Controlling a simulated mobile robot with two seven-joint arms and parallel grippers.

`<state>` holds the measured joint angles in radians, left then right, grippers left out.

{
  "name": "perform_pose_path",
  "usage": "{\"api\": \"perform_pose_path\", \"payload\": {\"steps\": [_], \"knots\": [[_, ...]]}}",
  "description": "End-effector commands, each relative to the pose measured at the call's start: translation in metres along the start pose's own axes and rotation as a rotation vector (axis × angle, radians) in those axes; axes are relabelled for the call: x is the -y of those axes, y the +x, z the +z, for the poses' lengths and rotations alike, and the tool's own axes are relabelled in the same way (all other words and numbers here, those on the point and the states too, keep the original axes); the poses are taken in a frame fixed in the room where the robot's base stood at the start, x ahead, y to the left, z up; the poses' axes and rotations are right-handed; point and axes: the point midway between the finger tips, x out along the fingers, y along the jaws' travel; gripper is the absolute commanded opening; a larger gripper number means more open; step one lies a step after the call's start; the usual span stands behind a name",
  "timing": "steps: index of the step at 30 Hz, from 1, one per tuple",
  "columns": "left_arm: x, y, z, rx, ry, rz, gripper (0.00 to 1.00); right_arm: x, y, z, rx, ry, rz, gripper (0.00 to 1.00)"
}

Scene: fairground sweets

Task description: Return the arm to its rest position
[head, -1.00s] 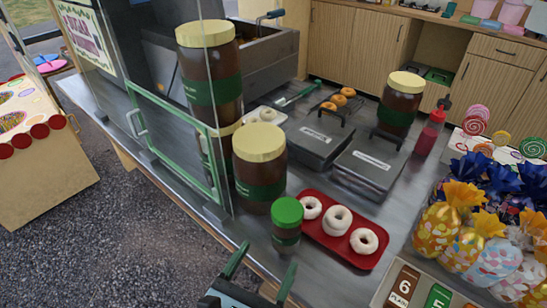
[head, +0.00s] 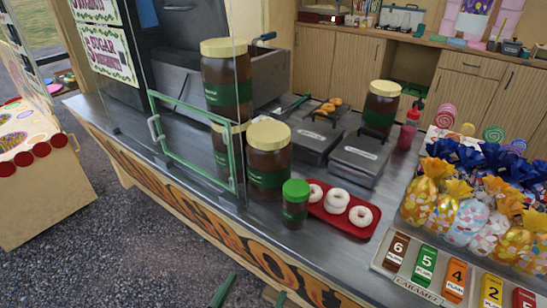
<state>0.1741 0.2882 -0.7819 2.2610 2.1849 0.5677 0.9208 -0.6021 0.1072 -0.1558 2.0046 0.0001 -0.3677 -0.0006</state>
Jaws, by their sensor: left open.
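My left gripper (head: 251,290) shows at the bottom edge of the head view. Only its two green fingertips are in the picture, spread apart with nothing between them. They appear in front of the counter's painted front, clear of the steel counter top (head: 335,262). The rest of the left arm is out of view. My right gripper is not in view. The nearest goods are a green-lidded jar (head: 295,205) and a red tray (head: 362,231) with white ring doughnuts (head: 334,201), which stand apart from the gripper.
Large cream-lidded jars (head: 267,160) stand behind a green-framed glass panel (head: 190,172) and beside it. Wrapped sweet bags (head: 465,222) and a price-tag strip (head: 452,287) line the counter's right. Open gravel (head: 120,255) lies front left, with a separate stall (head: 40,185) beyond.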

Motion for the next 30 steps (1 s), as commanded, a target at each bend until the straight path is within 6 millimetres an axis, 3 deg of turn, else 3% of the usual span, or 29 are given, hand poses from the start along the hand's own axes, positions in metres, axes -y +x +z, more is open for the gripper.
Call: {"api": "perform_pose_path", "payload": {"steps": [17, 26, 30], "knots": [[-0.057, -0.036, -0.058, -0.113, 0.295, -0.071, 0.76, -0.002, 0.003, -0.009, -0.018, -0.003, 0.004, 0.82], [-0.064, -0.051, -0.063, -0.018, 0.681, -0.077, 0.76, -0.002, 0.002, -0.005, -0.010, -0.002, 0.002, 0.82], [-0.066, -0.064, -0.073, 0.019, 0.937, -0.105, 0.76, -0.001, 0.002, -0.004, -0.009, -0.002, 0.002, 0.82]]}}
